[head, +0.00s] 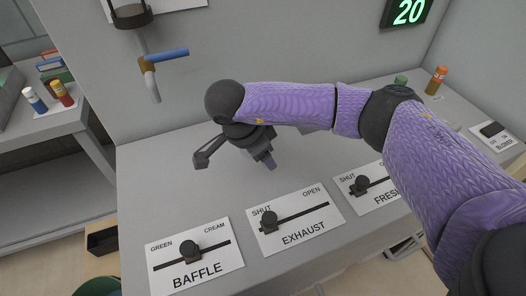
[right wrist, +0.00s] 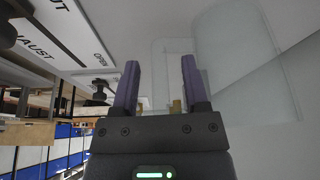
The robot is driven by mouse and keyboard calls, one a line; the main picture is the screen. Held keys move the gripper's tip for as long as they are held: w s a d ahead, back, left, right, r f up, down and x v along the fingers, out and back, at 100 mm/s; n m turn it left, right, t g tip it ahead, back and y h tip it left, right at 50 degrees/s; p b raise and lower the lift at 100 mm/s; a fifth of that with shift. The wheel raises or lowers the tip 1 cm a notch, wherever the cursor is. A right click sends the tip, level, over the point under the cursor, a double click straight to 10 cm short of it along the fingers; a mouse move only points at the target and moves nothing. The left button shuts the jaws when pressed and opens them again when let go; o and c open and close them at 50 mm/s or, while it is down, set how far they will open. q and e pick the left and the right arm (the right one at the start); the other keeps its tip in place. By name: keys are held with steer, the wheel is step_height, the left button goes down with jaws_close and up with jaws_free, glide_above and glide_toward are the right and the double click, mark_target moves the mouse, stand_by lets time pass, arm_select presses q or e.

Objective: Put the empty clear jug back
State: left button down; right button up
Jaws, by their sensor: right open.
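My right gripper (head: 268,161) is above the grey counter, behind the EXHAUST plate, pointing down. In the right wrist view its two purple-lined fingers (right wrist: 160,70) are apart. A faint see-through shape, which looks like the clear jug (right wrist: 245,55), is at the right of that view. A fainter handle-like outline runs from it toward the space between the fingers. I cannot tell whether the fingers touch it. In the head view I cannot make out the jug. My left gripper is out of view.
The counter carries BAFFLE (head: 194,259), EXHAUST (head: 295,217) and FRESH (head: 366,186) slider plates along its front. A blue-handled tap (head: 165,56) is on the wall. An orange bottle (head: 436,80) stands at the far right. Bare counter (head: 150,185) lies left of the gripper.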

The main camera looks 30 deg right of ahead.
steer(key=shift+r, duration=0.25)
steer(key=p+v, duration=0.2)
steer(key=v, duration=0.9)
steer(key=shift+a+r+p, duration=0.2)
steer(key=shift+r+p, duration=0.1)
steer(key=shift+r, duration=0.05)
